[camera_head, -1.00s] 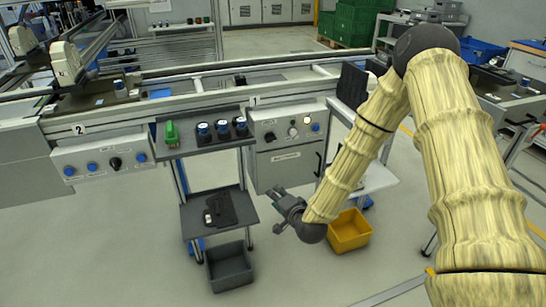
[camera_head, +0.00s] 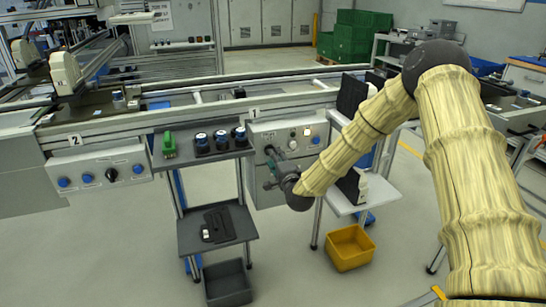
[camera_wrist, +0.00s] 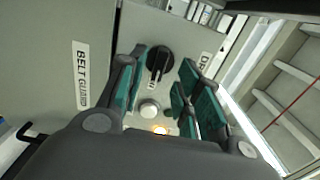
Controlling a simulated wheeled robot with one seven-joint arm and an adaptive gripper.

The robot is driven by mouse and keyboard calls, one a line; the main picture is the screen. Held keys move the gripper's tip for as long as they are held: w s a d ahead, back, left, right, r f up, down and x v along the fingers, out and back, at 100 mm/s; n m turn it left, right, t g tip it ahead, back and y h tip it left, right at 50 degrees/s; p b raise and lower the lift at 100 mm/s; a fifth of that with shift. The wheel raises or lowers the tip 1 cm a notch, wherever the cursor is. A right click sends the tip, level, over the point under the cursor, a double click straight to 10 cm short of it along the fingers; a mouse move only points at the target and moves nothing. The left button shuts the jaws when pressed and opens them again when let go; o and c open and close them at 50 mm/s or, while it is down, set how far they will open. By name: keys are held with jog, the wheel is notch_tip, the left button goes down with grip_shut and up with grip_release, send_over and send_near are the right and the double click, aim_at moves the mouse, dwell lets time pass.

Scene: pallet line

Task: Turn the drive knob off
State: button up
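The drive knob (camera_wrist: 159,60) is a round black knob with a pale pointer bar, on the grey control panel (camera_wrist: 132,30) beside a partly hidden label starting "DR". In the wrist view it shows between the fingertips of my gripper (camera_wrist: 166,66), beyond them. The teal-padded fingers are spread, with nothing held; contact with the knob cannot be judged. In the head view my gripper (camera_head: 271,164) points at panel 1 (camera_head: 262,128) and hides the knob. A white button (camera_wrist: 149,109) and a glowing orange lamp (camera_wrist: 160,129) sit near the knob.
A shelf with dark-blue round parts (camera_head: 221,140) and a green part (camera_head: 169,144) stands left of my gripper. Panel 2 (camera_head: 135,154) has another black knob (camera_head: 111,174). A "BELT GUARD" label (camera_wrist: 81,75) is beside the knob. A yellow bin (camera_head: 350,248) stands below.

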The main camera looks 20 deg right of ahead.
jog(key=shift+w, duration=1.25)
grip_shut()
jog(key=shift+n, duration=8.9)
